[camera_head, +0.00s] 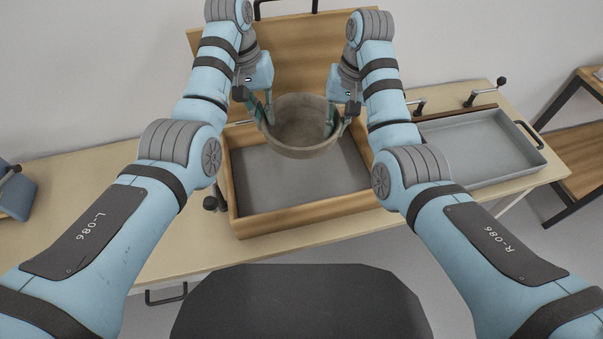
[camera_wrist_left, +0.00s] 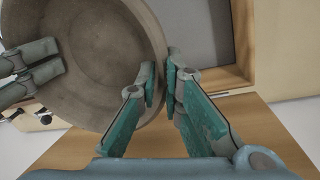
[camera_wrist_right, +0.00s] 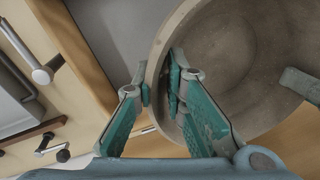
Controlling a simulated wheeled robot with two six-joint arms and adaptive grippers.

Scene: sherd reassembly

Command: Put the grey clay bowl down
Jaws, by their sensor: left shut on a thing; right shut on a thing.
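The grey clay bowl (camera_head: 302,128) is held upright between my two grippers, over the back part of a wooden box with a grey floor (camera_head: 290,185). My left gripper (camera_head: 266,117) is shut on the bowl's left rim, one finger inside and one outside. In the left wrist view the fingers (camera_wrist_left: 161,85) pinch the bowl wall (camera_wrist_left: 95,50). My right gripper (camera_head: 338,121) is shut on the right rim, and its fingers (camera_wrist_right: 160,90) straddle the wall of the bowl (camera_wrist_right: 250,55) in the right wrist view. Whether the bowl's base touches anything is hidden.
The box has a raised wooden lid (camera_head: 285,55) behind the bowl and a low front wall (camera_head: 300,220). A grey metal tray (camera_head: 480,150) with handles stands to the right on the table (camera_head: 180,235). A blue object (camera_head: 15,192) is at far left.

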